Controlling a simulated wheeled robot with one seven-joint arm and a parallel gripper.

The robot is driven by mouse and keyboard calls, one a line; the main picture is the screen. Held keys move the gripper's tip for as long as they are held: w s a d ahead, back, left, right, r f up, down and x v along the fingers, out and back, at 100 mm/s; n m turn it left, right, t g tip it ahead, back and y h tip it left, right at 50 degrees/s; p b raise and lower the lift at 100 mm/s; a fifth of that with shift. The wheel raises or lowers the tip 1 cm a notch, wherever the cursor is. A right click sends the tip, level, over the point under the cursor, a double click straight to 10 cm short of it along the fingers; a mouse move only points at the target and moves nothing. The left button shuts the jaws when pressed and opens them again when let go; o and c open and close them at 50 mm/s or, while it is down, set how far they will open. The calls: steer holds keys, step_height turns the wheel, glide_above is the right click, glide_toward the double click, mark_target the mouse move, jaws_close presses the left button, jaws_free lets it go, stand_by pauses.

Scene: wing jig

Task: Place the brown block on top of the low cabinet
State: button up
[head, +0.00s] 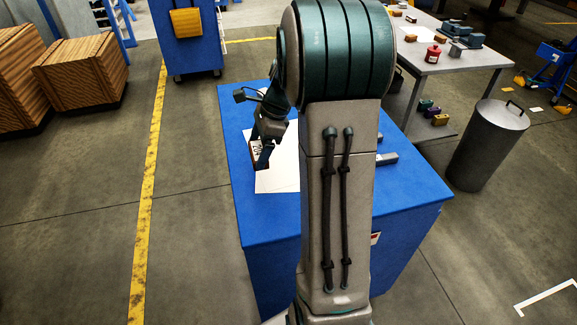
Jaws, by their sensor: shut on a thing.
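The low blue cabinet (240,210) stands in the middle of the head view, and a white sheet (282,180) lies on its top. My gripper (261,158) points down over the left part of this top, at the left edge of the sheet. It is shut on a small dark brown block (256,149) with a pale marked face. The fingers hide part of the block. I cannot tell whether the block touches the top or hangs just above it. My arm hides much of the cabinet's middle and right side.
A grey metal piece (386,159) lies on the cabinet's right part. Wooden crates (80,72) are at the left. The cabinet's front left top is bare.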

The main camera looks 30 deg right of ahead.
steer(key=s+f, duration=0.1)
steer(key=s, duration=0.1)
steer(key=s+d+f, duration=0.1)
steer(key=s+f, duration=0.1)
steer(key=s, duration=0.1)
steer(key=s+d+f, duration=0.1)
steer(key=s+f, duration=0.1)
steer(key=s, duration=0.1)
steer(key=shift+s+f, duration=0.1)
steer(key=shift+s, duration=0.1)
steer(key=shift+a+f, duration=0.1)
steer(key=shift+f, duration=1.9)
steer(key=shift+f, duration=0.1)
steer(key=o, duration=0.9)
